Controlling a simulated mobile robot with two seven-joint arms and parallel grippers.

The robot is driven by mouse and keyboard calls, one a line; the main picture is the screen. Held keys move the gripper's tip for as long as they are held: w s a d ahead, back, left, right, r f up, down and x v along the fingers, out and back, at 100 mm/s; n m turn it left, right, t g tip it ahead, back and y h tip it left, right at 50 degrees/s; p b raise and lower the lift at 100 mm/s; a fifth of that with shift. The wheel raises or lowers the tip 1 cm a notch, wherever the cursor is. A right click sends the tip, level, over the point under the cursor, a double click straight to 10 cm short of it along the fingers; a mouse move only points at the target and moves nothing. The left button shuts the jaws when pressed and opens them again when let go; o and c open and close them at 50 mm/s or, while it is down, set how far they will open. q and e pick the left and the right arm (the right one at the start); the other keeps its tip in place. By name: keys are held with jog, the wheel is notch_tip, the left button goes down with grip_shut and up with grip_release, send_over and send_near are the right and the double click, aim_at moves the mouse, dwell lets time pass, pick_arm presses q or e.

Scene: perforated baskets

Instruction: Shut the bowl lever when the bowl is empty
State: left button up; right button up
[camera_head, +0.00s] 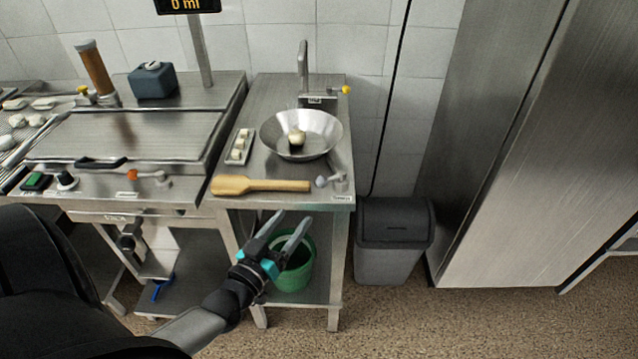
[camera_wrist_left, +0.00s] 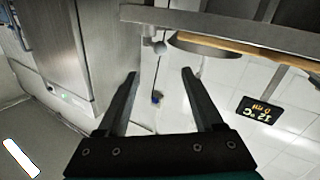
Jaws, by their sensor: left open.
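The metal bowl (camera_head: 325,125) sits on the steel counter right of centre in the head view. A pale round lump (camera_head: 297,136) lies in it, so the bowl is not empty. The bowl lever, with a grey-violet knob (camera_head: 321,181), is on the counter's front edge below the bowl. My right gripper is not in view.
A wooden paddle (camera_head: 260,185) lies along the counter front, left of the lever. A small tray (camera_head: 239,146) with pale pieces is left of the bowl. A green bucket (camera_head: 293,275) stands below the counter. A grey bin (camera_head: 394,245) is at the right. A yellow-knobbed tap lever (camera_head: 346,90) is behind.

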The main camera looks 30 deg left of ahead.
aim_at(319, 185)
pick_arm(q)
jog(key=w, duration=0.4)
jog(key=w+b, duration=0.1)
jog(key=w, duration=0.3)
jog(key=w+a+b, duration=0.1)
jog(key=w, duration=0.4)
jog(key=shift+a+f, duration=0.1)
grip_shut()
